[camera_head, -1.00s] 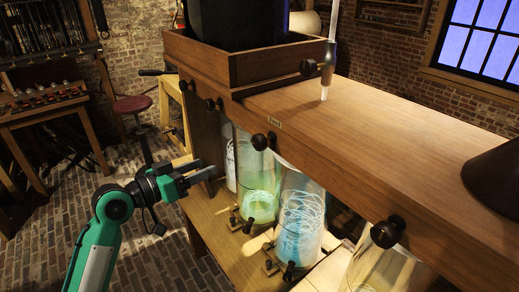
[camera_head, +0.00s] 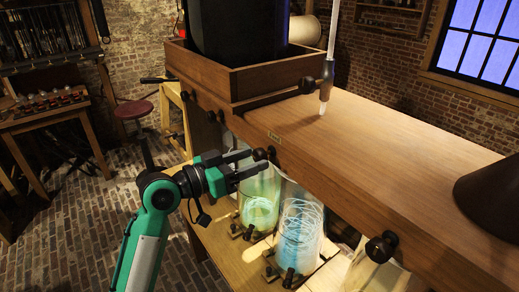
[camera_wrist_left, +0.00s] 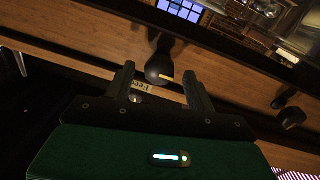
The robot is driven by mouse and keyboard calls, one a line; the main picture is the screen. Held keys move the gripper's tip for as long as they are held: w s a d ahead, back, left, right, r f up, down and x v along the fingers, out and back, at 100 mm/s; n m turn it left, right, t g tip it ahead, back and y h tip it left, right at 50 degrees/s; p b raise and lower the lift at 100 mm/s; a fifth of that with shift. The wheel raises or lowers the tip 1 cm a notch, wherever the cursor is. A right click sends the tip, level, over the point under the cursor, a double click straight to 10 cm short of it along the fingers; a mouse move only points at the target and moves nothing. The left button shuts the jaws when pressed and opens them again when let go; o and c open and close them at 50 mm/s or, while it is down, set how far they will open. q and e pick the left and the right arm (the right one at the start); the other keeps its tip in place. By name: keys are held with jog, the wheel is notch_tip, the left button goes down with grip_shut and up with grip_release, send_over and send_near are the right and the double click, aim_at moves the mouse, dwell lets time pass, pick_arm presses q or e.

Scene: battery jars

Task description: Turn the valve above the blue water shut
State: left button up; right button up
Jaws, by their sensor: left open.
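The dark round valve knob (camera_head: 261,154) sticks out from the front of the wooden beam, just below a small label plate. Below it stand the glass jar with blue water (camera_head: 300,235) and the jar with green liquid (camera_head: 258,200), to its left. My left gripper (camera_head: 255,163) is open, its fingers pointing at this knob. In the left wrist view the knob (camera_wrist_left: 159,68) shows between the two fingertips, with a pale yellow mark on it. Whether the fingers touch it I cannot tell. My right gripper is not in view.
The long wooden beam (camera_head: 400,150) has further dark knobs, one (camera_head: 382,247) at right and others at left. Small dark fittings (camera_head: 240,231) stand in front of the jars on the bench. A dark cone (camera_head: 490,195) sits on the beam's right end.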

aim_at(255, 158)
pick_arm(q)
jog(key=shift+p+x, duration=0.35)
jog(key=shift+x, duration=1.2)
